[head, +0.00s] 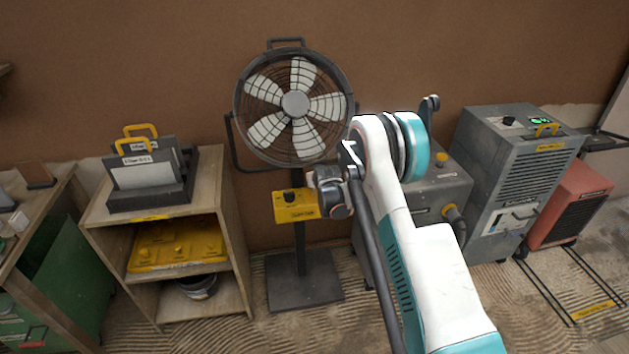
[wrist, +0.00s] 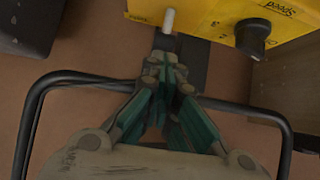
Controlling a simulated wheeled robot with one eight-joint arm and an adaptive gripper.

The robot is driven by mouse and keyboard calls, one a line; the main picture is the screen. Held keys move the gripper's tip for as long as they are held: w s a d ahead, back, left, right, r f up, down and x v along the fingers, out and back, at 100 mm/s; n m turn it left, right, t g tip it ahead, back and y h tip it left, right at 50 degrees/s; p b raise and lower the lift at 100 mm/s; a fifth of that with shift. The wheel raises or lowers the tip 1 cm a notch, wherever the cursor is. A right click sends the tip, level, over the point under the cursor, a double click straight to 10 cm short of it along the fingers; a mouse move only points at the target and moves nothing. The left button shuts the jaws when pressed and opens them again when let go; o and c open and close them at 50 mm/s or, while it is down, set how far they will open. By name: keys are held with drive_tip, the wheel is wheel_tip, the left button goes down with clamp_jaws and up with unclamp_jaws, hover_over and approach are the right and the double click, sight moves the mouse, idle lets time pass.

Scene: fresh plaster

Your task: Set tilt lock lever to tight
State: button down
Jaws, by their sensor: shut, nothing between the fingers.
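The pedestal fan (head: 296,104) stands against the brown wall with a yellow control box (head: 290,206) on its post. In the wrist view the box (wrist: 200,14) carries a black speed knob (wrist: 253,36). A short pale peg (wrist: 168,20), which looks like the tilt lock lever, sticks out at the box's edge beside a small label too small to read. My gripper (wrist: 166,72) is shut and empty, its tips just below the peg with a small gap in the picture. In the head view my gripper (head: 322,182) is at the box's right side and the lever is hidden.
The fan's dark tube frame (wrist: 78,76) crosses behind my gripper. A wooden shelf (head: 240,240) stands left of the fan. A grey machine (head: 440,192) and a larger grey unit (head: 515,150) stand to the right.

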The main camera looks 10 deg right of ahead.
drive_tip(key=v, duration=1.2)
idle(0.5)
